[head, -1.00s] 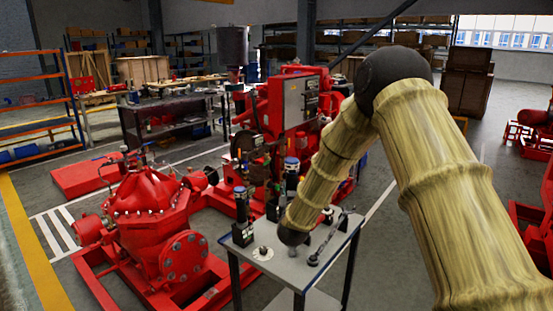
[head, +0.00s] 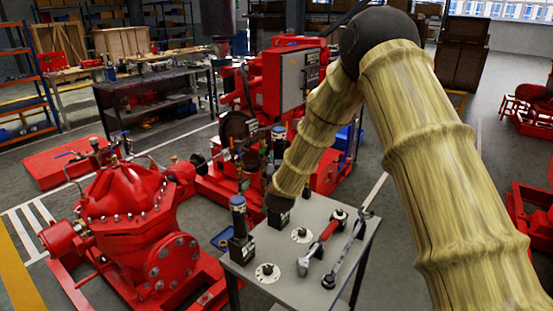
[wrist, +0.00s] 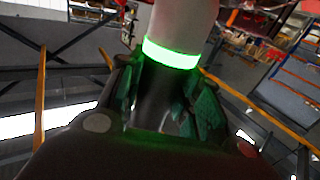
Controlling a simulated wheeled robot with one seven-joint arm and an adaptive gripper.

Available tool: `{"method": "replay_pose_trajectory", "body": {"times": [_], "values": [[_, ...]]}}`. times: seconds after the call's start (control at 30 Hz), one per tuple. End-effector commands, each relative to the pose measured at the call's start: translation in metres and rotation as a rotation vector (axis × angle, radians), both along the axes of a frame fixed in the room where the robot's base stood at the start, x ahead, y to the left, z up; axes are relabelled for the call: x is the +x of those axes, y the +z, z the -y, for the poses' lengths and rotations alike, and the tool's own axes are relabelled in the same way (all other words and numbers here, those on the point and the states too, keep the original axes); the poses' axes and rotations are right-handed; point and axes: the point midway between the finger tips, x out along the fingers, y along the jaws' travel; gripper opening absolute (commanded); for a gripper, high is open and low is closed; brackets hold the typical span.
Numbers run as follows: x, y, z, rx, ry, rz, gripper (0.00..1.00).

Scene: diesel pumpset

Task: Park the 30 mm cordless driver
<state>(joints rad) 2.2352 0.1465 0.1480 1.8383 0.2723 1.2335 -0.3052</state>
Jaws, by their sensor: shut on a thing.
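In the wrist view my gripper (wrist: 163,100) is shut on a dark, rounded tool body, taken as the cordless driver (wrist: 172,52), with a bright green glowing ring and a pale section above it. In the head view my forearm hides the jaws and most of the held tool. My arm ends over the back of the grey table (head: 330,208), beside a black block whose holder I cannot tell. Another driver (head: 240,228), black with a blue top, stands upright at the table's left. Two pale round plates with dark centres, front (head: 267,272) and back (head: 301,235), lie on the table.
A red-handled tool (head: 320,248) and a long wrench (head: 349,247) lie right of the plates. A red pump (head: 135,225) stands left of the table. The red engine set with a grey cabinet (head: 290,82) stands behind. Floor on the right is partly clear.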

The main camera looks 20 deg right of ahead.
Motion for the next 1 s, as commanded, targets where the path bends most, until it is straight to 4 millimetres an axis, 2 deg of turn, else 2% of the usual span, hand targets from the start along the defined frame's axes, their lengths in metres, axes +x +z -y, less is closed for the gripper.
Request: {"method": "replay_pose_trajectory", "body": {"times": [0.43, 1.0], "values": [[0.002, -0.006, -0.003, -0.001, 0.002, -0.001, 0.00], [0.002, -0.047, -0.004, 0.000, 0.003, 0.000, 0.00]]}}
